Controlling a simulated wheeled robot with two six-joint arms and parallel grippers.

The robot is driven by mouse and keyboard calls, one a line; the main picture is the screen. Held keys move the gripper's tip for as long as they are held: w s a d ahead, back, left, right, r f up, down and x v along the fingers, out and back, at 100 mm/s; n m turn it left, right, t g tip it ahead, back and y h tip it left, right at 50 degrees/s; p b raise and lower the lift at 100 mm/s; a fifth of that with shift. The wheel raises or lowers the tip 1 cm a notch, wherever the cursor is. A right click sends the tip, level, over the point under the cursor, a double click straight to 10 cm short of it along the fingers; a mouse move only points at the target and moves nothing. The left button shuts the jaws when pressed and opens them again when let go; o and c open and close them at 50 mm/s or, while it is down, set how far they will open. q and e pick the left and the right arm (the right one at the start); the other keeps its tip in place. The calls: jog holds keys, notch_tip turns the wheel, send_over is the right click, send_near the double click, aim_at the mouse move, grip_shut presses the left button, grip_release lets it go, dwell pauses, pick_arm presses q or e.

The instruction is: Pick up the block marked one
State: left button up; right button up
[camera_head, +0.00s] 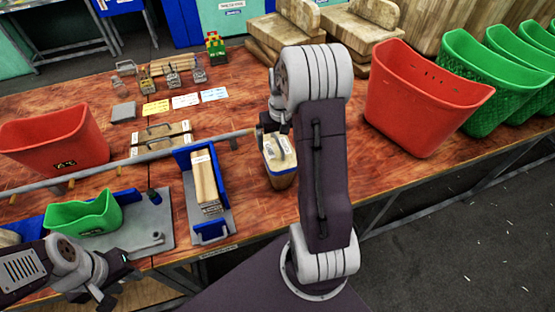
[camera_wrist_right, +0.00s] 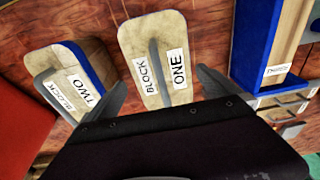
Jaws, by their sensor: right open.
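The block marked one (camera_wrist_right: 152,88) is a pale wooden block with a thin upright grip and the labels "BLOCK" and "ONE", standing on the table. In the head view, the labelled block with a blue base beside my right arm (camera_head: 281,157) appears to be this one. My right gripper (camera_wrist_right: 162,82) is open and empty, with its fingers to either side of the block's top in the wrist view; contact cannot be told. In the head view my right gripper (camera_head: 264,128) is partly hidden by its own arm. My left gripper (camera_head: 107,298) is low at the left, away from the block.
The block marked two (camera_wrist_right: 88,62) stands close beside block one. A blue-edged tray (camera_head: 213,228) holding a long wooden piece is on the other side. A red bin (camera_head: 425,95) stands on the right and another red bin (camera_head: 55,142) on the left.

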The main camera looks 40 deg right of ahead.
aim_at(277, 148)
jog(key=shift+w+d+f, duration=0.1)
jog(key=shift+d+f, duration=0.05)
jog(key=shift+f, duration=0.35)
jog(key=f, duration=0.4)
jog(key=shift+w+a+f+p, duration=0.2)
jog(key=shift+w+f+p, duration=0.15)
jog(key=shift+d+f, duration=0.15)
jog(key=shift+f, duration=0.2)
jog(key=shift+r, duration=0.1)
jog(key=c, duration=1.7)
jog(key=shift+r, duration=0.1)
jog(key=shift+c, duration=0.2)
